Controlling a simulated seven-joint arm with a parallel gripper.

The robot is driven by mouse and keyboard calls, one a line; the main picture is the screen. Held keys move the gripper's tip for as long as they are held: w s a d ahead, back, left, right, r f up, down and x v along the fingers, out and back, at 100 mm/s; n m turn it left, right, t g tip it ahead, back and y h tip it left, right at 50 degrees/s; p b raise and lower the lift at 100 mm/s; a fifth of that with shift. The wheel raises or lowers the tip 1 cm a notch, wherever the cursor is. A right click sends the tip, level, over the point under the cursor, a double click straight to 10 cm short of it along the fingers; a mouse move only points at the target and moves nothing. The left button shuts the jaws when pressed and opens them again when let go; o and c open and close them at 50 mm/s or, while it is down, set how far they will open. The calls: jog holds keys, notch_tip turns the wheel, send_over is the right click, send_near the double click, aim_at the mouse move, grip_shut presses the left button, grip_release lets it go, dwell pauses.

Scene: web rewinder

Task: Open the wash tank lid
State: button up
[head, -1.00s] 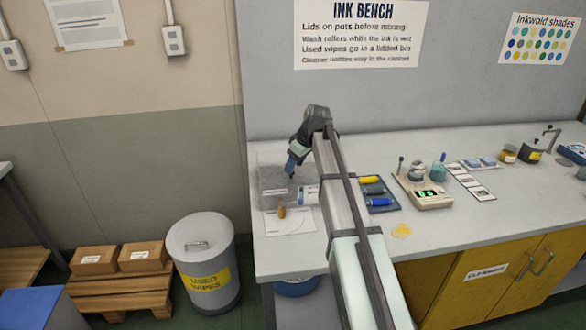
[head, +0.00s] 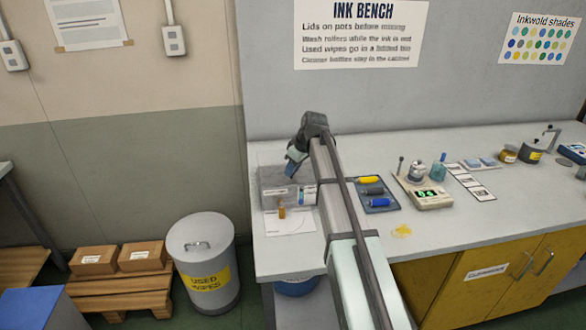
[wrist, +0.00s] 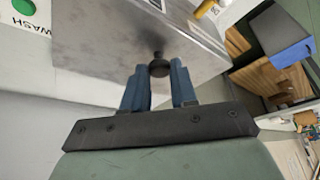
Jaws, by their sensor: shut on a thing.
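The wash tank (head: 270,192) is a grey metal box at the left end of the bench, partly hidden behind my arm. Its grey lid (wrist: 105,38) fills the upper middle of the wrist view and has a small black knob (wrist: 159,68). My gripper (wrist: 159,82) has its two blue fingers on either side of this knob and is shut on it. In the head view my gripper (head: 292,167) is at the tank's top, and the knob is hidden. I cannot tell whether the lid is raised.
A green button (wrist: 23,7) beside a WASH label shows in the wrist view. A small amber bottle (head: 282,212) stands before the tank. A lidded bin (head: 205,265) stands left of the bench.

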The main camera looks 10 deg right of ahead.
grip_shut()
jog(key=w, duration=1.2)
jog(key=shift+w, duration=0.2)
jog(key=shift+s, duration=0.1)
jog(key=o, duration=0.7)
grip_release()
